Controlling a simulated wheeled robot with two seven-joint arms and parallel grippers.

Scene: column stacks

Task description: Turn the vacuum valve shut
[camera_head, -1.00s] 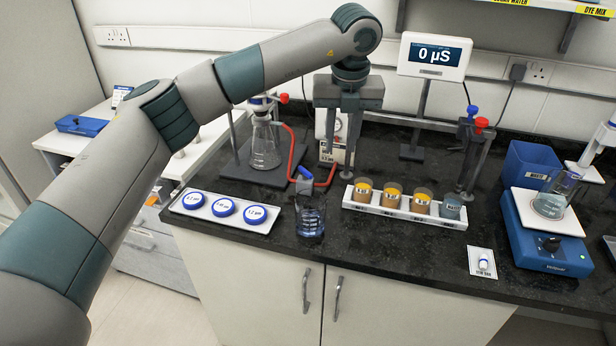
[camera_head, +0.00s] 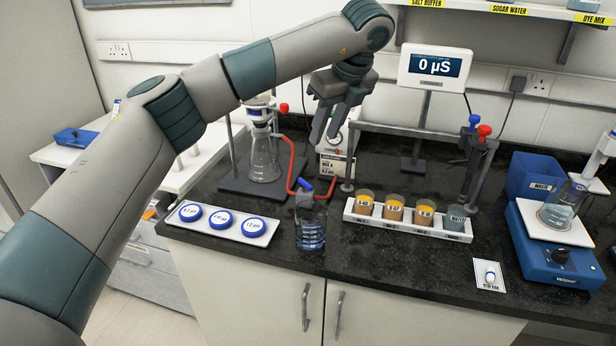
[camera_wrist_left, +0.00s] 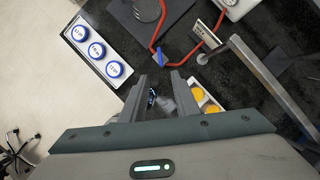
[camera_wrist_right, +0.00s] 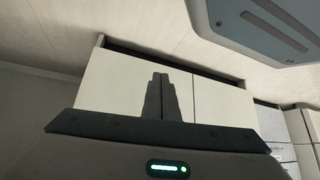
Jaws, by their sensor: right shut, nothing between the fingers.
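A blue lever (camera_head: 305,185), which looks like the vacuum valve's handle, sits on the red hose (camera_head: 291,160) between a glass flask (camera_head: 264,160) and a white pump-like box (camera_head: 336,165). The lever also shows in the left wrist view (camera_wrist_left: 158,58), ahead of the fingers. My left gripper (camera_head: 325,138) is open and empty, pointing down above the bench, above and slightly right of the lever and apart from it. Its two fingers are spread in the left wrist view (camera_wrist_left: 158,82). My right gripper (camera_wrist_right: 161,76) is shut and empty, away from the bench, facing white cabinets.
A glass beaker (camera_head: 310,228) stands just in front of the lever. A white tray with blue-lidded dishes (camera_head: 221,219) lies left. A blue stirrer (camera_head: 551,250) is farther right.

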